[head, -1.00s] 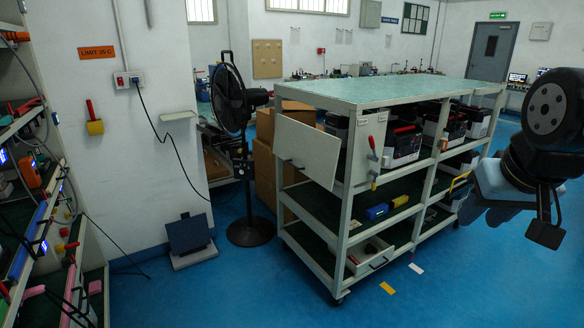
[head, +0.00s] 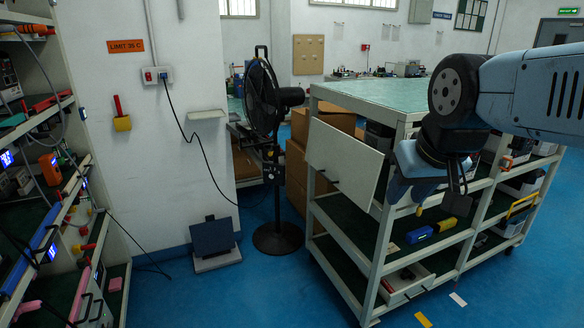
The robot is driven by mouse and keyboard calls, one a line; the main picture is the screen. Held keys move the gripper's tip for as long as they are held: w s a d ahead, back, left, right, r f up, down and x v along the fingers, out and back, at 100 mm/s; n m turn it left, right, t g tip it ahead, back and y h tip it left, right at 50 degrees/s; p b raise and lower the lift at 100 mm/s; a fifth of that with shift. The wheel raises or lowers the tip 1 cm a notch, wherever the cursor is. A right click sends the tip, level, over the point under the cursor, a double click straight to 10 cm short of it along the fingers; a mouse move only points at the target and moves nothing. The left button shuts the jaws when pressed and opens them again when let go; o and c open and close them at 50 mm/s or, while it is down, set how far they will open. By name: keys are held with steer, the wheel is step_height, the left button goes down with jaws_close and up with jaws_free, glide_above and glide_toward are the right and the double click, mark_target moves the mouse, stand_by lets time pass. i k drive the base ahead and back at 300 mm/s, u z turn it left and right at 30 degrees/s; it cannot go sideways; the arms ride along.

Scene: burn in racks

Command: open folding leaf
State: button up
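The likely folding leaf is a pale flat panel (head: 345,158) at the near end of the green-topped rack cart (head: 390,102). My gripper (head: 410,194) is at the right, pointing down, and appears just right of the panel in the picture. How far apart they are in depth is unclear. Its blue fingers are seen from the side, so their gap cannot be told. I see nothing held. The arm hides part of the cart's upper shelf and top.
A black pedestal fan (head: 264,105) stands left of the cart, with cardboard boxes (head: 297,170) between. A loaded shelf rack (head: 75,100) lines the left edge. A dark folded device (head: 213,238) sits by the wall. Blue floor (head: 290,290) is clear in front.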

mark_target(354, 167)
steer(key=i, duration=1.35)
steer(key=z, duration=0.5)
